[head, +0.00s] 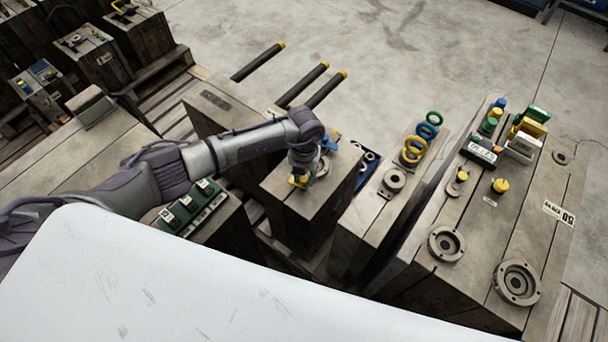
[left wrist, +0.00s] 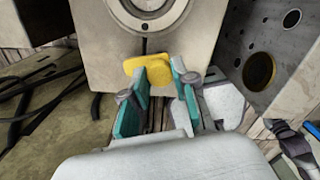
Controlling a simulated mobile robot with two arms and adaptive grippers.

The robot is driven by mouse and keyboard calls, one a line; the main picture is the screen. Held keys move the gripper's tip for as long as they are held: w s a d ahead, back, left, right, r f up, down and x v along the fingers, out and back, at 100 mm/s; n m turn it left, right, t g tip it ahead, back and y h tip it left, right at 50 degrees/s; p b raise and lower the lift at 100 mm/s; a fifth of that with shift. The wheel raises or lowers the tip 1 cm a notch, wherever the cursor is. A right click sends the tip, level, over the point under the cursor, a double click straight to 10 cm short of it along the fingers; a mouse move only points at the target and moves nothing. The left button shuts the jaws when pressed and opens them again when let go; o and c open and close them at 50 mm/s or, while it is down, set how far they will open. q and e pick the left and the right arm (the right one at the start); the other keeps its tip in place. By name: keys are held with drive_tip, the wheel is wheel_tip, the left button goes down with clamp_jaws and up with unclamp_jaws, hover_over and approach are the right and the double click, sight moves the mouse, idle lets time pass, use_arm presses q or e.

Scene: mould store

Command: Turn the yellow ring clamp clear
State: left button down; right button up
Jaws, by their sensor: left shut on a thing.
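The yellow ring clamp (left wrist: 145,63) is a short, rounded bar lying on the face of a pale block, beside a round metal ring (left wrist: 150,8) in the left wrist view. In the head view the clamp (head: 299,181) shows as a small yellow piece on top of the wooden block, below my left gripper. The ring (head: 322,168) shows partly there, behind the wrist. My left gripper (left wrist: 164,76) has its teal fingers on either side of the clamp and is shut on it. The fingers hide part of the clamp. My right gripper is in neither view.
A blue clamp (head: 330,143) sits beyond the ring on the same block. To the right, a block carries green, blue and yellow rings (head: 413,150). A wider block (head: 470,215) holds several fittings. Black bars (head: 302,84) lie behind.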

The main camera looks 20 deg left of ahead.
sight(304, 179)
use_arm(q)
drive_tip(key=c, duration=0.9)
unclamp_jaws()
drive_tip(key=shift+r, duration=0.1)
wheel_tip(304, 179, up, 12)
